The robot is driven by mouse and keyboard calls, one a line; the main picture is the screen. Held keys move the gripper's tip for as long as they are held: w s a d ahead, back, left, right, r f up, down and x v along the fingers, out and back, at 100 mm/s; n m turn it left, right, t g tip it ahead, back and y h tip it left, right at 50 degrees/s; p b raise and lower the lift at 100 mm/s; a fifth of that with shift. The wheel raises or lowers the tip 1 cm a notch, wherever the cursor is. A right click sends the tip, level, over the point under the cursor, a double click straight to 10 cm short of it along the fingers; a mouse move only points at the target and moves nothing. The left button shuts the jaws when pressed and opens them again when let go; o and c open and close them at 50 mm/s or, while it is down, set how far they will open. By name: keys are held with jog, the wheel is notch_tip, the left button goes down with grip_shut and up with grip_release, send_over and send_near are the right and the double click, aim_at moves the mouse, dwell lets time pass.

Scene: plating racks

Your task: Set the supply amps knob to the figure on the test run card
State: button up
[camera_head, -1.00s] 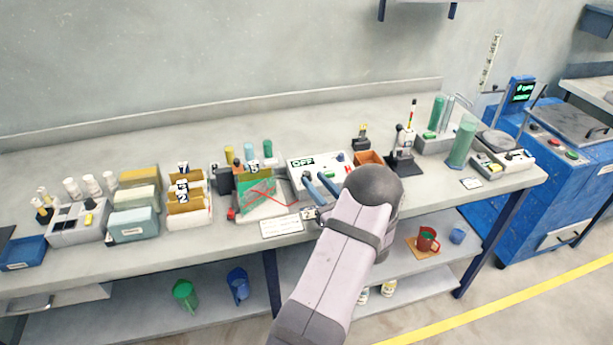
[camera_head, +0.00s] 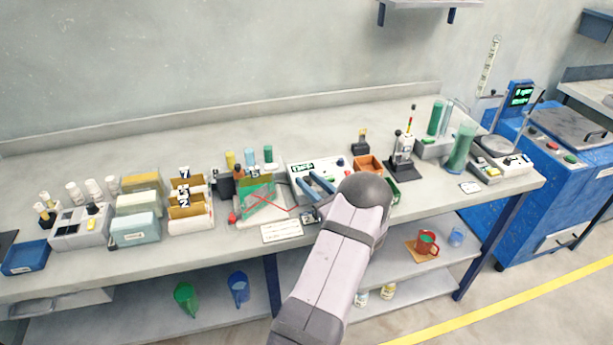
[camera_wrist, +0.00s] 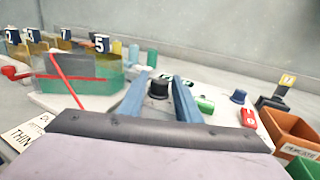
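The supply (camera_head: 333,163) is a white box on the bench with a dark display (camera_head: 302,168) whose text is too blurred to read. In the wrist view a black knob (camera_wrist: 158,90) stands on its top, and a blue knob (camera_wrist: 238,96) stands further right. My gripper (camera_head: 318,182) has its two blue fingers apart over the supply. In the wrist view the fingers (camera_wrist: 160,77) lie on either side of the black knob, with gaps showing; contact cannot be told. A white card (camera_head: 282,230) lies at the bench's front edge; its figures are unreadable.
An orange bin (camera_head: 368,165) and a dark stand (camera_head: 401,165) are to the right. Card boxes (camera_head: 190,215) stand further left. The bench behind is clear.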

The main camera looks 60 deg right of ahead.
jog(key=shift+x, duration=0.85)
grip_shut()
jog(key=shift+w, duration=0.1)
